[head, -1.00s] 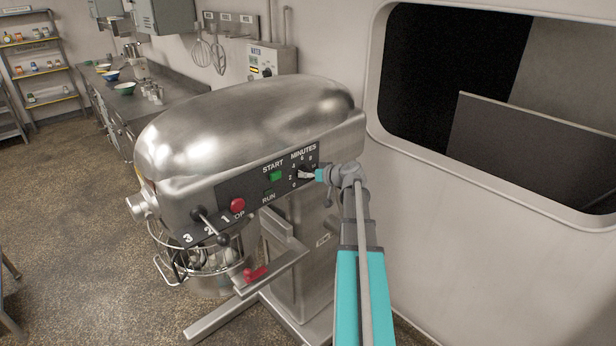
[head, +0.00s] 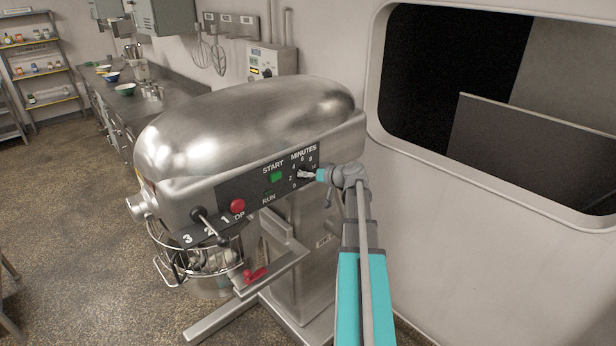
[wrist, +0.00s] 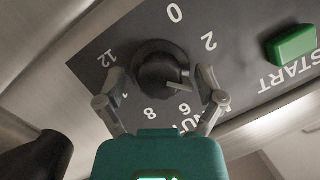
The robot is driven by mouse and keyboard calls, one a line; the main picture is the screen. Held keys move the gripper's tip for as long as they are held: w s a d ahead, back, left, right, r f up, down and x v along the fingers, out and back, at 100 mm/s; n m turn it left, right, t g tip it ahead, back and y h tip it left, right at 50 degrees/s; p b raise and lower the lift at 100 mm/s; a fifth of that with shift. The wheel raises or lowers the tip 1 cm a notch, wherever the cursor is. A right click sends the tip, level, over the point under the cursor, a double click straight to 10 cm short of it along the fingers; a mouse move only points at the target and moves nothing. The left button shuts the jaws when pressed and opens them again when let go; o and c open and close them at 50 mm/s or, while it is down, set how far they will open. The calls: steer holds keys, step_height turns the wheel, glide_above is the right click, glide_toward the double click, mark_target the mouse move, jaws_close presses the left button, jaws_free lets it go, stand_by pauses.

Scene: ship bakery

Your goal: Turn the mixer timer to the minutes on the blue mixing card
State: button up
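The mixer (head: 250,110) stands in the middle of the head view, with its dark control panel facing me. The timer knob (wrist: 158,66) is a round black dial with a light pointer bar. In the wrist view the bar points right and slightly down, toward the side between 2 and 6; the mark there is hidden behind a finger. My gripper (wrist: 160,84) is at the dial (head: 305,174), its fingers spread on either side of the knob. The left finger is apart from it; I cannot tell whether the right finger touches the bar. I cannot make out a blue mixing card.
The green START button (head: 276,176) and red stop button (head: 238,205) sit left of the dial. A speed lever (head: 208,222) and red-handled lever (head: 255,274) are lower left. A counter with bowls (head: 124,88) runs along the back. A wall with a dark opening (head: 450,60) is at right.

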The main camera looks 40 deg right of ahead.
stand_by(0.6)
steer(key=n+h+p, duration=0.1)
steer(key=n+h, duration=0.1)
steer(key=n, duration=0.1)
steer(key=shift+n+h, duration=0.3)
steer(key=shift+n, duration=0.1)
steer(key=p+v, duration=0.5)
steer(key=v, duration=0.9)
stand_by(0.5)
